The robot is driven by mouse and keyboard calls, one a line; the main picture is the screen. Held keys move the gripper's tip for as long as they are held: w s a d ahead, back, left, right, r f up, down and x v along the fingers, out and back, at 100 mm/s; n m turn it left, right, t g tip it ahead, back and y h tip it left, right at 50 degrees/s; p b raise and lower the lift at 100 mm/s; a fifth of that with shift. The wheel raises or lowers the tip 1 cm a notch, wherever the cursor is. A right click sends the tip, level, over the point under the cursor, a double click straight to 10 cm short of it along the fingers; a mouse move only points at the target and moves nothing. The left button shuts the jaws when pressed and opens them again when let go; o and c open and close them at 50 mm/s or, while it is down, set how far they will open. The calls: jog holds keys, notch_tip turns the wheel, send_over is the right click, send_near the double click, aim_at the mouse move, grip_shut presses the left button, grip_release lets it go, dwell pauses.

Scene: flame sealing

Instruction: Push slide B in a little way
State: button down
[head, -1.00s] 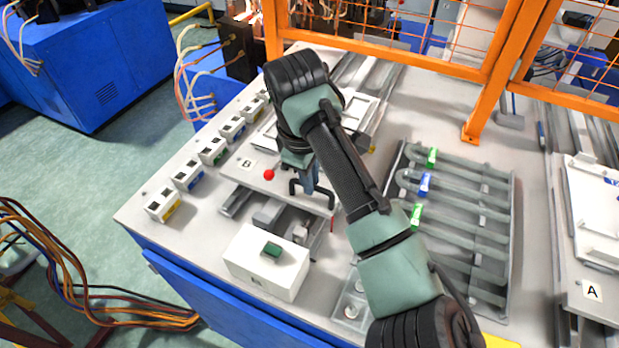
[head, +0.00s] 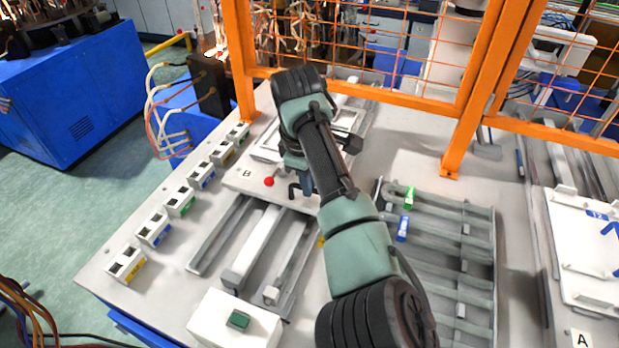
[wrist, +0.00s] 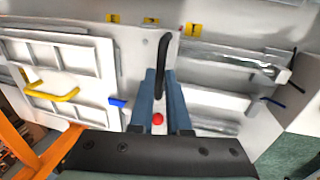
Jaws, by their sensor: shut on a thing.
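Slide B (head: 238,181) is a pale plate with a "B" label, on rails (head: 250,245) at the left part of the bench. It carries a black bar handle (head: 293,190) at its front right and a red ball knob (head: 269,182). My gripper (head: 305,186) reaches down to the handle and is shut on it. In the wrist view, the dark handle (wrist: 163,52) stands between the two blue-grey fingers, and the red ball (wrist: 158,118) shows between them nearer the palm. My arm hides part of the slide's right side.
A white box with a green button (head: 237,320) stands in front of the rails. Several small socket blocks (head: 180,200) line the left edge. An orange mesh fence (head: 380,85) stands behind. A pipe rack (head: 445,250) lies right of my arm, with slide A (head: 595,255) farther right.

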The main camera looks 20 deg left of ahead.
jog(key=c, duration=0.9)
grip_release()
jog(key=shift+r, duration=0.1)
jog(key=s+r, duration=0.1)
jog(key=r, duration=0.3)
jog(key=r+b, duration=0.1)
jog(key=r, duration=0.3)
jog(key=s+r, duration=0.1)
jog(key=r, duration=0.3)
jog(key=shift+s+r, duration=0.3)
jog(key=shift+s, duration=0.05)
jog(key=shift+b, duration=0.3)
